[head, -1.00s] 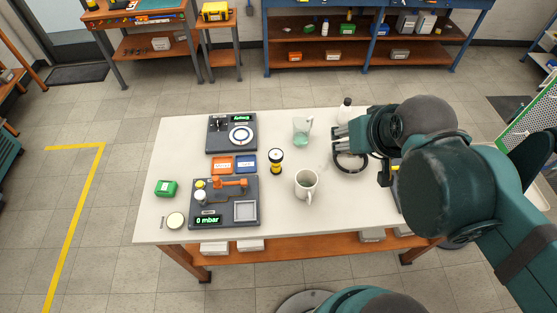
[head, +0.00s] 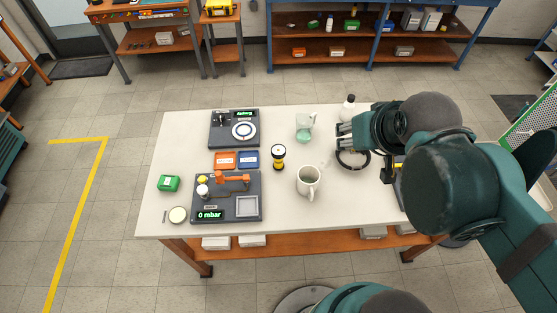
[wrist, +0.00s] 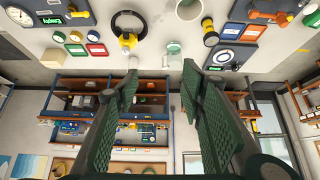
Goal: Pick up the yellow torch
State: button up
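The yellow torch (head: 278,157) stands upright on the white table, a short black and yellow cylinder with a pale top. It also shows in the wrist view (wrist: 210,36), right of centre near the top. My gripper (head: 340,139) is above the table, to the right of the torch and apart from it. In the wrist view, my gripper (wrist: 160,80) has its two green fingers spread wide with nothing between them.
A white mug (head: 309,181) and a glass beaker (head: 305,127) stand close to the torch on the right. Orange and blue trays (head: 226,160) and a pressure bench (head: 228,197) lie left. A black ring (head: 352,162) and white bottle (head: 347,108) are near my gripper.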

jog(key=shift+w, duration=0.1)
jog(key=n+g+b, duration=0.3)
jog(key=n+g, duration=0.4)
jog(key=n, duration=1.1)
send_over(278, 149)
notch_tip(278, 149, down, 21)
jog(key=shift+d+f, duration=0.1)
jog(key=shift+d, duration=0.05)
jog(key=shift+f+n, duration=0.25)
jog(key=shift+n, duration=0.05)
jog(key=shift+f, duration=0.15)
jog(key=shift+f+b, duration=0.35)
jog(key=shift+f, duration=2.9)
jog(key=shift+f, duration=0.1)
jog(key=shift+s+f, duration=0.2)
jog(key=shift+f, duration=2.3)
